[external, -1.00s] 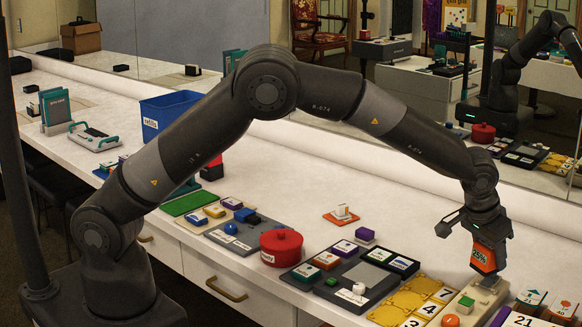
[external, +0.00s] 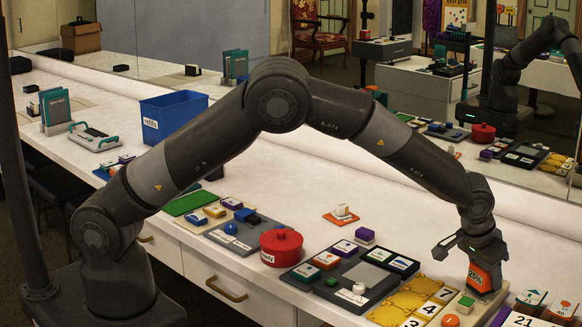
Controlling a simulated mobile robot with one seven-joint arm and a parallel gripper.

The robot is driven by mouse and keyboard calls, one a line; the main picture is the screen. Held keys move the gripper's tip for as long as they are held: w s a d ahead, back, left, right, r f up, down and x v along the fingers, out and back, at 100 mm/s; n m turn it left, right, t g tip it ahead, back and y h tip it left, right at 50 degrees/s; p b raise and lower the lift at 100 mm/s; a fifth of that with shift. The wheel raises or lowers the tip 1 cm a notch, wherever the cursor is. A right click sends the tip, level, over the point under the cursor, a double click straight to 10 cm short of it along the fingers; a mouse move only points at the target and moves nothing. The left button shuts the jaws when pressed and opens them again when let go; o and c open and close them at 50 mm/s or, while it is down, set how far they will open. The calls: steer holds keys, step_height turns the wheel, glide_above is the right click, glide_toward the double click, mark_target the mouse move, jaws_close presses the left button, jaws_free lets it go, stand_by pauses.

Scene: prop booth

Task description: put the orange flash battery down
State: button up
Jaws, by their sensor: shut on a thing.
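The orange flash battery (external: 483,277) is a small orange block with a dark band and a white marking. My gripper (external: 484,262) is shut on it at the right of the counter, pointing down. The battery's lower end is at or just above the far end of a pale tray (external: 454,306); I cannot tell whether it touches.
Yellow number cards (external: 396,306) lie left of the pale tray, and number tiles (external: 530,300) lie to its right. A dark tray (external: 345,277) with small blocks and a red pot (external: 281,247) stand further left.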

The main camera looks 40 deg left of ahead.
steer(key=o, duration=1.2)
steer(key=shift+r, duration=0.4)
steer(key=v, duration=1.2)
steer(key=s+a+r+n, duration=0.1)
steer(key=a+r, duration=0.4)
steer(key=a, duration=0.5)
steer(key=a+r+n, duration=0.1)
steer(key=a+r, duration=0.3)
steer(key=a, duration=0.6)
steer(key=s+a+r, duration=0.1)
steer(key=a+r, duration=0.4)
steer(key=a, duration=0.5)
steer(key=s+a+r+n+t, duration=0.1)
steer(key=s+a, duration=0.3)
steer(key=a, duration=0.3)
steer(key=s+a+r, duration=0.1)
steer(key=s+a, duration=0.4)
steer(key=a, duration=0.1)
steer(key=s+a+f+n+y, duration=0.1)
steer(key=s+a+f, duration=0.2)
steer(key=s+a, duration=0.6)
steer(key=s, duration=0.4)
steer(key=shift+s+a+f+t+y, duration=0.2)
steer(key=shift+a+t+y, duration=0.1)
steer(key=shift+y, duration=0.1)
